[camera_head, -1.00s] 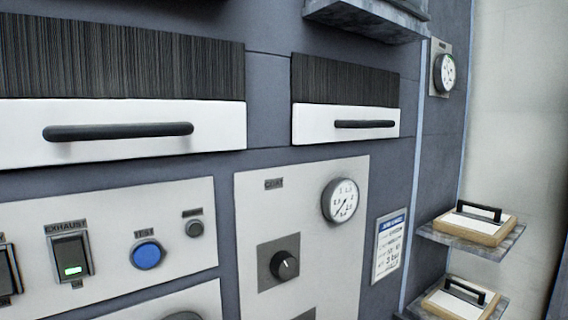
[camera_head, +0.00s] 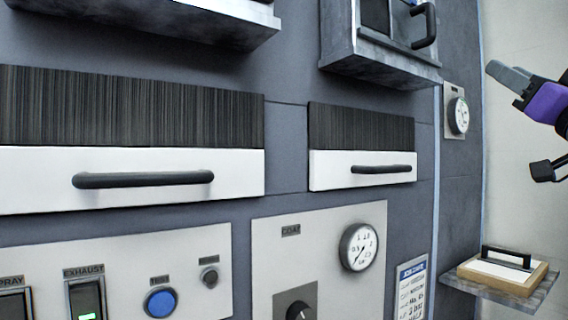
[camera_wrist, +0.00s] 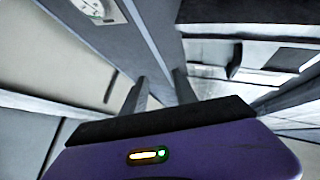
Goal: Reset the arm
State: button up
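My gripper (camera_head: 492,70) has a purple body and grey fingers. It is at the right edge in the head view, in front of the pale wall and right of the small wall gauge (camera_head: 458,115). In the wrist view its two fingers (camera_wrist: 160,76) stand apart with an empty gap between them. It is open and holds nothing. Most of my arm is outside the head view.
The grey panel wall has white drawer fronts with black handles (camera_head: 145,179) (camera_head: 383,169). Shelves (camera_head: 380,68) jut out at the top. A low side shelf (camera_head: 465,284) bears a wooden block (camera_head: 530,280) with a black handle. Space around my gripper looks clear.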

notch_tip(320, 180, down, 21)
jog(key=m+h, duration=0.3)
jog(key=h, duration=0.1)
jog(key=s+a+f+g+h, duration=0.1)
jog(key=s+a+f, duration=0.25)
jog(key=f, duration=0.75)
jog(key=s+a+f+g, duration=0.2)
jog(key=s+a+f, duration=0.15)
jog(key=f, duration=0.65)
jog(key=s+a+f+n+g+y, duration=0.1)
jog(key=s+a+f, duration=0.3)
jog(key=s+f, duration=0.5)
jog(key=s+a+f+n+g+y+b, duration=0.1)
jog(key=s+a+f+g, duration=0.3)
jog(key=s+f, duration=0.5)
jog(key=s+a+f+n+g+y+b, duration=0.1)
jog(key=s+a+f+n+g+y, duration=0.2)
jog(key=s+f, duration=0.6)
jog(key=s+a, duration=0.2)
jog(key=s, duration=0.5)
jog(key=shift+s, duration=0.2)
jog(key=shift+c, duration=0.2)
